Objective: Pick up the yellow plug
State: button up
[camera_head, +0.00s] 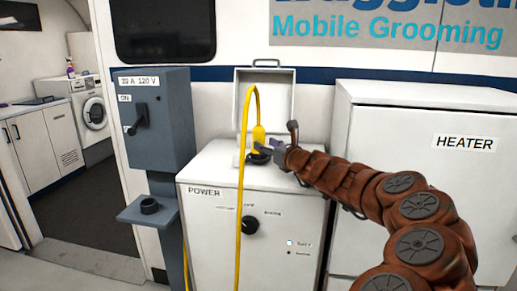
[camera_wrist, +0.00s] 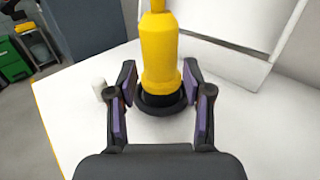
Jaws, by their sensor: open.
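The yellow plug (camera_head: 259,135) stands upright in a black round socket (camera_head: 259,157) on top of the white power cabinet (camera_head: 222,166). Its yellow cable (camera_head: 240,200) loops up from it and hangs down the cabinet's front. My gripper (camera_head: 275,149) is at the plug from the right in the head view. In the wrist view the yellow plug (camera_wrist: 160,60) rises between and just beyond the fingers of my gripper (camera_wrist: 160,95). The fingers are open, one on each side, with a gap visible near the plug's base. I cannot tell whether either finger touches it.
The cabinet's raised lid (camera_head: 280,95) stands behind the plug. A grey switch box (camera_head: 155,120) with an empty holder shelf (camera_head: 149,206) is at the left. The white heater cabinet (camera_head: 420,115) is at the right. A small white cylinder (camera_wrist: 99,88) stands left of the fingers.

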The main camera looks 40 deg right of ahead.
aim_at(254, 138)
jog(key=shift+w+d+r, duration=0.1)
jog(key=shift+w+d, duration=0.1)
jog(key=shift+w, duration=1)
jog(key=shift+w+d, duration=0.25)
jog(key=shift+w, duration=0.9)
jog(key=shift+w+d+r, duration=0.1)
jog(key=shift+w+d, duration=0.1)
jog(key=shift+w, duration=1)
jog(key=shift+f, duration=0.1)
grip_shut()
